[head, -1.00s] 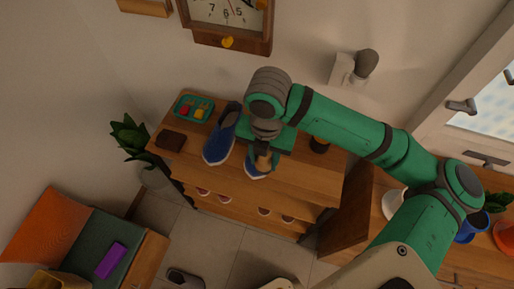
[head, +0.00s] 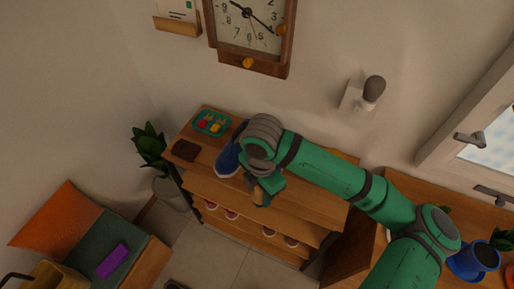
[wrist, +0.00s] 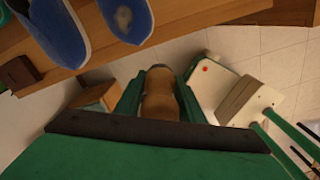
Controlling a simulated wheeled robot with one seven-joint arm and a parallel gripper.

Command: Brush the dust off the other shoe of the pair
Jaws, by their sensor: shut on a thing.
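My gripper (wrist: 160,92) is shut on the brush (wrist: 159,96); its brown wooden body shows between the fingers. In the head view the brush (head: 261,195) is by the shelf's front edge, below the shoes. One blue shoe (head: 228,160) stands on the shelf top, partly covered by my arm. In the wrist view this shoe (wrist: 55,30) is at the upper left. The other blue shoe (wrist: 138,29) is beside it, with a greyish dusty patch on its toe. My arm hides that shoe in the head view. The brush looks apart from both shoes; bristles are not clear.
The wooden shelf (head: 205,188) also holds a green tray (head: 212,122) with small coloured items and a dark brown block (head: 186,150). A plant (head: 150,146) stands left of it. A clock (head: 250,32) and wall fixture (head: 364,95) are above.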

